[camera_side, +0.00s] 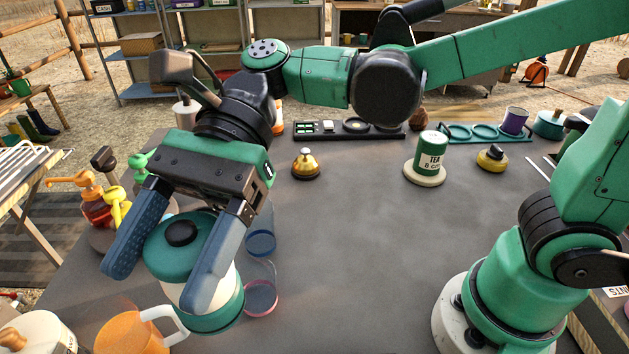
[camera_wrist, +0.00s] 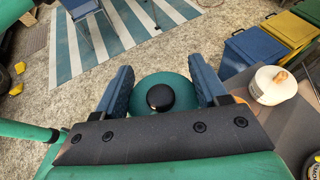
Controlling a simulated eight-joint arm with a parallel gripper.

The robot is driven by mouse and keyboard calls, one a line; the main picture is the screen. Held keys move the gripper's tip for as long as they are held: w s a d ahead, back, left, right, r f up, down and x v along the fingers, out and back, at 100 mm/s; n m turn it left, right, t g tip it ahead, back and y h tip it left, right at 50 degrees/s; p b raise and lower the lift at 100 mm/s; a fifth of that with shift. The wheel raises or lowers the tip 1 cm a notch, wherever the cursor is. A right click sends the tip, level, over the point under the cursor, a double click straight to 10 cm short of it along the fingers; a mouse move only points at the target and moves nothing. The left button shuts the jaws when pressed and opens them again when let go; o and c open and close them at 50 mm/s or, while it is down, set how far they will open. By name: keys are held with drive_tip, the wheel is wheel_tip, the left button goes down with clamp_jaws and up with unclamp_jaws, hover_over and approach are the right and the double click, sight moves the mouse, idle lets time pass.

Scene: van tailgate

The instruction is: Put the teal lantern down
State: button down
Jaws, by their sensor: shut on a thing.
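The teal lantern (camera_side: 222,318) has a teal lid with a black knob, a pale body and a teal base. It looks upright at the left front of the grey table. My gripper (camera_side: 158,284) is shut on it from above, with one blue finger on each side. In the wrist view, the lantern's lid (camera_wrist: 178,84) sits between the two fingers of my gripper (camera_wrist: 161,76). I cannot tell whether its base touches the table.
An orange mug (camera_side: 130,332) and a pale lidded pot (camera_side: 42,330) stand close at front left. Clear tumblers with blue (camera_side: 261,243) and pink (camera_side: 261,298) bases stand just right. Pump bottles (camera_side: 95,205) crowd the left.

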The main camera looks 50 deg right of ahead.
wheel_tip(320, 180, down, 16)
drive_tip(key=shift+w+f, duration=0.1)
drive_tip(key=shift+c, duration=0.2)
unclamp_jaws()
idle(0.4)
